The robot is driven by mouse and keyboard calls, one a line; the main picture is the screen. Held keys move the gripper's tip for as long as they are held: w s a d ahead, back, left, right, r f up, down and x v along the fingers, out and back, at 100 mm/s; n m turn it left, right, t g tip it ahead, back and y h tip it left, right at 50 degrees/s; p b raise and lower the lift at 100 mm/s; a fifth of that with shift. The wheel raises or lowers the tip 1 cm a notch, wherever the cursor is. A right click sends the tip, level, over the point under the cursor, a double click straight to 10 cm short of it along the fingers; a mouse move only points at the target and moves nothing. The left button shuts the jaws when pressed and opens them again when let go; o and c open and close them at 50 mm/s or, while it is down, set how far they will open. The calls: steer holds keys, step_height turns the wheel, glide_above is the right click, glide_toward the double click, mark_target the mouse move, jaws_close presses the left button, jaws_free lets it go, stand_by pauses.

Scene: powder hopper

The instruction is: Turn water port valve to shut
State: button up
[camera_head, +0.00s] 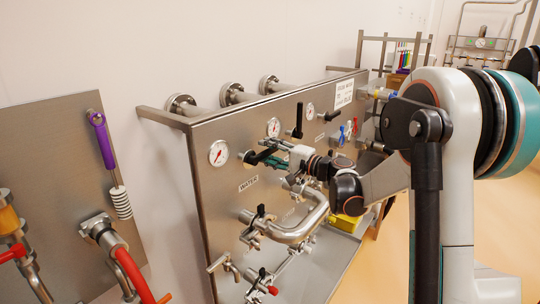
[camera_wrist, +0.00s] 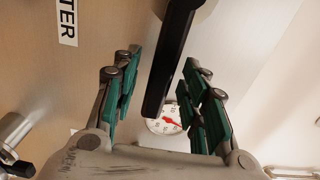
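The black lever handle of the water port valve (camera_head: 259,157) sits on the steel panel above the "WATER" label (camera_head: 248,184). In the head view it points towards the left, with my gripper (camera_head: 274,160) at it. In the wrist view the handle (camera_wrist: 172,60) runs from the top edge down between the green finger pads of my gripper (camera_wrist: 163,75). The fingers are open, with a gap on each side of the handle. The label (camera_wrist: 67,20) shows partly, at upper left. The handle's pivot is mostly out of the wrist view.
A pressure gauge (camera_head: 218,153) is left of the handle; it also shows in the wrist view (camera_wrist: 165,118). Another black lever (camera_head: 298,120) stands upright to the right. Below are a curved steel pipe (camera_head: 300,226) and small valves (camera_head: 225,265).

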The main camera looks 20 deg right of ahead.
steer(key=v, duration=0.9)
steer(key=shift+b, duration=0.3)
